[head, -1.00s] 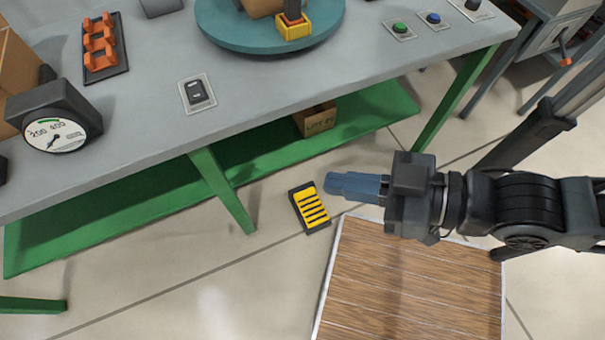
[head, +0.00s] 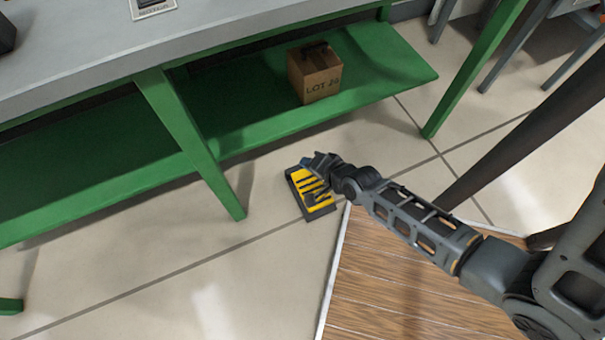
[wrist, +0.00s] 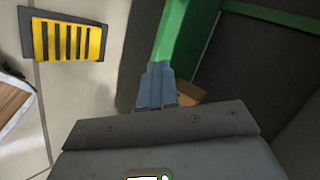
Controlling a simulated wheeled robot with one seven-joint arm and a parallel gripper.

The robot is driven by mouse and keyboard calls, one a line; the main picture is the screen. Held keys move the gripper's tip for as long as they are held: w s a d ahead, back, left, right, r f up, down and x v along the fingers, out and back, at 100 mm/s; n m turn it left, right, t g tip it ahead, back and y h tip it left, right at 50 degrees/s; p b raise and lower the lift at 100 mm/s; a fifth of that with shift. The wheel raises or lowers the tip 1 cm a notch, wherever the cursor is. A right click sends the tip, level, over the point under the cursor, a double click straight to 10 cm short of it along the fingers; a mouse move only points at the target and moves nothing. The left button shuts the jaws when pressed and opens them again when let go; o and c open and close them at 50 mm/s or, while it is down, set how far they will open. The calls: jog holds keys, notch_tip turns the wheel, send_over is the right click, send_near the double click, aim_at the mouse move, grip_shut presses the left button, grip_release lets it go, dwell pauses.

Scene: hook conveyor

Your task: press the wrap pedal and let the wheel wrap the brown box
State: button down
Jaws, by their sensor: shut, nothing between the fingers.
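The wrap pedal (head: 318,204) is a black plate with yellow stripes on the floor, in front of the green bench. It also shows at the upper left of the wrist view (wrist: 68,42). My gripper (head: 306,162) is low over the pedal's far end in the head view, partly covering it. In the wrist view, its blue-grey fingers (wrist: 155,85) are together and empty, with the pedal off to their left. I cannot tell whether the gripper touches the pedal. The wheel and the brown box on it are out of view now.
A cardboard box marked LOT (head: 316,76) sits on the green lower shelf (head: 390,75). A green bench leg (head: 190,140) stands left of the pedal. A wooden platform (head: 390,290) lies on the floor at the front right. Floor left of the pedal is clear.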

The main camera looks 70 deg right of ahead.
jog(key=w+d+f+m+g+b, duration=0.1)
jog(key=w+d+f+m+b, duration=0.1)
jog(key=d+f+m+b, duration=0.45)
jog(key=w+d+f+m+g+b, duration=0.1)
jog(key=w+d+f, duration=0.15)
jog(key=f, duration=0.65)
jog(key=m+b, duration=0.5)
jog(key=m, duration=0.1)
send_over(303, 170)
notch_tip(303, 170, down, 7)
jog(key=shift+w+d+y, duration=0.15)
jog(key=shift+d+y, duration=0.1)
jog(key=shift+y, duration=0.05)
jog(key=shift+f, duration=0.2)
jog(key=f+b, duration=0.8)
jog(key=shift+s+a+f, duration=0.15)
jog(key=shift+s+a, duration=0.05)
jog(key=shift+a, duration=0.05)
jog(key=shift+f+b, duration=0.1)
jog(key=shift+b, duration=0.2)
jog(key=shift+f, duration=0.15)
jog(key=shift+f, duration=0.3)
